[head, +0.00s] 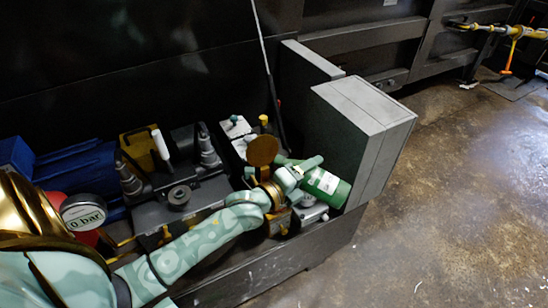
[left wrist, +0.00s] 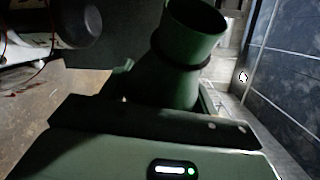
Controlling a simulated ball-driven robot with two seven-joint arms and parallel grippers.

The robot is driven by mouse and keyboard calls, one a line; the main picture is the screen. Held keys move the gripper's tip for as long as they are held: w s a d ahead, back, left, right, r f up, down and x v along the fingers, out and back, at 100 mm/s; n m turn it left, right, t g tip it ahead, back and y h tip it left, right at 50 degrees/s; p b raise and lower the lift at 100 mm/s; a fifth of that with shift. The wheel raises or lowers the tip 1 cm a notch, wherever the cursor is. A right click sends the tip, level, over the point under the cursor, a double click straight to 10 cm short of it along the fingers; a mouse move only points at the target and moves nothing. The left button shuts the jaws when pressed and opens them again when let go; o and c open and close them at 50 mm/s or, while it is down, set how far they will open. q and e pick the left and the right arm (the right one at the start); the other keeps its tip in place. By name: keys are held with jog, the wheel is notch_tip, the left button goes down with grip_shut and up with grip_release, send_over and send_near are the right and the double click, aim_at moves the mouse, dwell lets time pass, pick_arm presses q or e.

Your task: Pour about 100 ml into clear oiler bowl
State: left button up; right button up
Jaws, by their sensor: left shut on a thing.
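My left gripper (head: 303,172) is shut on a green bottle (head: 326,187) with a white label. The bottle is held tilted, close to the grey box, above the right end of the machinery tray. In the left wrist view the green bottle (left wrist: 178,72) shows a wide, round, open-looking end pointing up and away from the gripper. I cannot see any liquid or pouring stream. I cannot make out the clear oiler bowl; my arm and the bottle hide part of the equipment below. My right gripper is not in view.
A large grey box (head: 372,135) stands right beside the bottle. The dark tray's front wall (head: 285,268) runs below my arm. A blue motor (head: 75,168), a gauge reading 0 bar (head: 83,212) and grey fittings (head: 179,196) crowd the left. The concrete floor (head: 455,200) at right is clear.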

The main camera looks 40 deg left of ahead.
pick_arm(q)
jog(key=shift+r+n, duration=0.3)
jog(key=shift+r, duration=0.1)
jog(key=shift+f+n+t, duration=0.1)
jog(key=shift+n+t, duration=0.2)
jog(key=shift+n, duration=0.1)
jog(key=shift+w+d, duration=0.1)
jog(key=shift+d, duration=0.1)
jog(key=shift+w+d, duration=0.1)
jog(key=shift+d, duration=0.15)
jog(key=shift+d, duration=0.1)
dwell(0.4)
jog(key=shift+n, duration=0.3)
dwell(1.1)
